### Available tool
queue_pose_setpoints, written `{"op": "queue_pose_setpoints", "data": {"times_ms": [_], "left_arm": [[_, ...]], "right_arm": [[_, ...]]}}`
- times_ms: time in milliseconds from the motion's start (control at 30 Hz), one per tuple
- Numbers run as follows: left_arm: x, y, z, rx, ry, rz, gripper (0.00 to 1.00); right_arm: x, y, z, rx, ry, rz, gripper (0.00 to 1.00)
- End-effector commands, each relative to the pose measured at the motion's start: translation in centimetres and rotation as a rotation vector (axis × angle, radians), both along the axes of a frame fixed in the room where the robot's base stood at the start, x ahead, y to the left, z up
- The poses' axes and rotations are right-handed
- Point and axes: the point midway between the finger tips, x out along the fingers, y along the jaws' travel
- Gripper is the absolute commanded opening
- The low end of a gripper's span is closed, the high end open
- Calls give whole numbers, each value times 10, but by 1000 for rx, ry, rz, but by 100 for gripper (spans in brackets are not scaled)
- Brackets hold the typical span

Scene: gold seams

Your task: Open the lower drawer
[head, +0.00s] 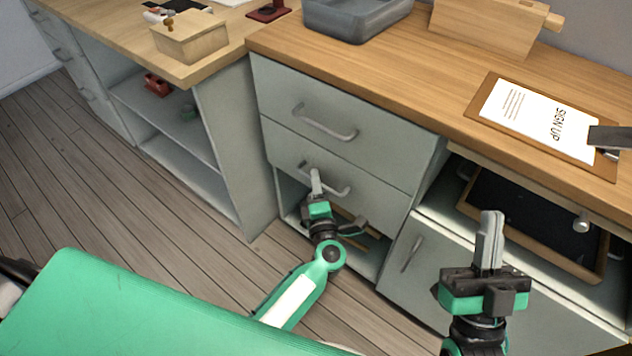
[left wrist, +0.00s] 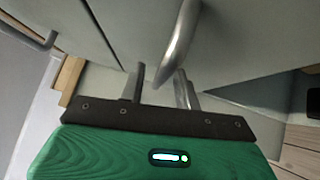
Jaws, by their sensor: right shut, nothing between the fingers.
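The lower drawer (head: 380,199) is a grey-green front below the upper drawer (head: 290,92), and it looks shut. Its curved metal handle (head: 341,191) also shows in the left wrist view (left wrist: 182,40). My left gripper (head: 316,178) is at this handle, partly covering it in the head view. In the left wrist view its two fingers (left wrist: 161,82) stand apart, with the handle's bar reaching down between them and a gap visible. Whether a finger touches the bar is unclear. My right gripper (head: 491,225) is shut and empty, in front of the cabinet to the right.
An open compartment lies under the lower drawer. A cupboard door with a handle (head: 411,254) is to the right, below a shelf holding a dark tray (head: 590,270). A clipboard (head: 500,124) and grey bin (head: 352,20) are on the counter (head: 430,85). Floor at left is clear.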

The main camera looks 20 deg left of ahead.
Motion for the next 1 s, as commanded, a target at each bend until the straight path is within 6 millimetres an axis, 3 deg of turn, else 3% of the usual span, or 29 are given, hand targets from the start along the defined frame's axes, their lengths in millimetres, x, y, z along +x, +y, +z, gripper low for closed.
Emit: {"op": "queue_pose_setpoints", "data": {"times_ms": [400, 567, 933, 1000], "left_arm": [[8, 4, 1, 0, 0, 0, 33], [8, 4, 1, 0, 1, 0, 1], [4, 5, 1, 0, 2, 0, 0], [-1, 7, 1, 1, 4, 0, 0]], "right_arm": [[-2, -2, 4, 6, -28, -4, 0], [-2, -2, 4, 6, -27, -4, 0], [0, -1, 5, 3, -16, -2, 0], [3, 3, -6, -10, 46, 7, 0]]}}
